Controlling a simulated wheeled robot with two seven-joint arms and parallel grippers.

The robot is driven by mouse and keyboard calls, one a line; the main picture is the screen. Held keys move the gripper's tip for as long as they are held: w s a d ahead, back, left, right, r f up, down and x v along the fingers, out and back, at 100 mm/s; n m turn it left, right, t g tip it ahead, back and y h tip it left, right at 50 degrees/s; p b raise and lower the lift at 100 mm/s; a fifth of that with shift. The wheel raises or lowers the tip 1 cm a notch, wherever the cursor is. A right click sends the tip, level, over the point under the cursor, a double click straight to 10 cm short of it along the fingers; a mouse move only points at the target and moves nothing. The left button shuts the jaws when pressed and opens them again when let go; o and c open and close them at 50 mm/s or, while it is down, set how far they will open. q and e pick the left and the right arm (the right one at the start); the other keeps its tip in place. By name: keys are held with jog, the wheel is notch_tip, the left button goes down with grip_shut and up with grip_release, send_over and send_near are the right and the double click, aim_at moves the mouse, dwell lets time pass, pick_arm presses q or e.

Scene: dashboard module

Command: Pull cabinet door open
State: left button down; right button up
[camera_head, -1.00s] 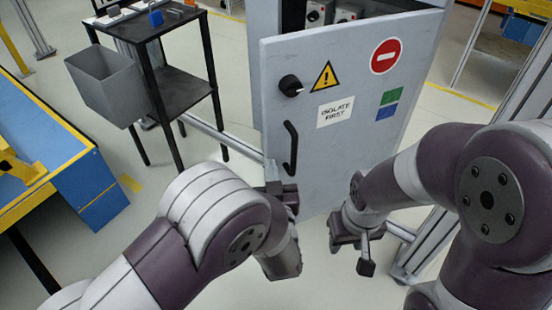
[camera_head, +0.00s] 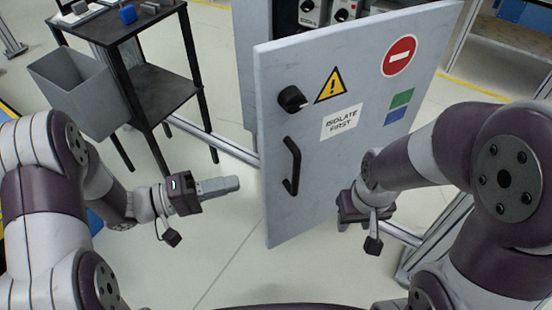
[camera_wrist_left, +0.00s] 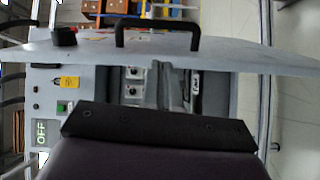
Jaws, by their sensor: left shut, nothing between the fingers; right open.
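The grey cabinet door (camera_head: 345,150) stands ajar, with the cabinet's inside showing above and behind it. Its black bar handle (camera_head: 291,166) is near the free left edge, below a black knob (camera_head: 292,99). My left gripper (camera_head: 228,185) is shut and empty, just left of the door's free edge and apart from the handle. In the left wrist view its fingers (camera_wrist_left: 165,85) point at the opening between door and cabinet, and the handle (camera_wrist_left: 158,27) shows on the door's far side. My right gripper (camera_head: 362,212) is open, in front of the door's lower right part.
Inside the cabinet are switch units (camera_head: 325,12). A black side table (camera_head: 165,90) with a grey bin (camera_head: 80,92) stands at the left. A metal frame post (camera_head: 435,240) stands at the right. The floor (camera_head: 215,245) left of the door is clear.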

aim_at(275, 176)
pick_arm(q)
jog(key=shift+n, duration=0.6)
jog(key=b+x, duration=0.1)
jog(key=x, duration=0.2)
jog(key=b+x, duration=0.1)
jog(key=x, duration=0.2)
jog(key=s+b+x, duration=0.1)
jog(key=x, duration=0.2)
jog(key=shift+d+b, duration=0.2)
jog(key=shift+b, duration=0.15)
jog(key=shift+w+d+r, duration=0.15)
jog(key=shift+w+d, duration=0.05)
jog(key=shift+d, duration=0.35)
pick_arm(e)
jog(key=f, duration=0.3)
jog(key=shift+s+d+f, duration=0.15)
jog(key=shift+s+f, duration=0.1)
jog(key=shift+f, duration=0.1)
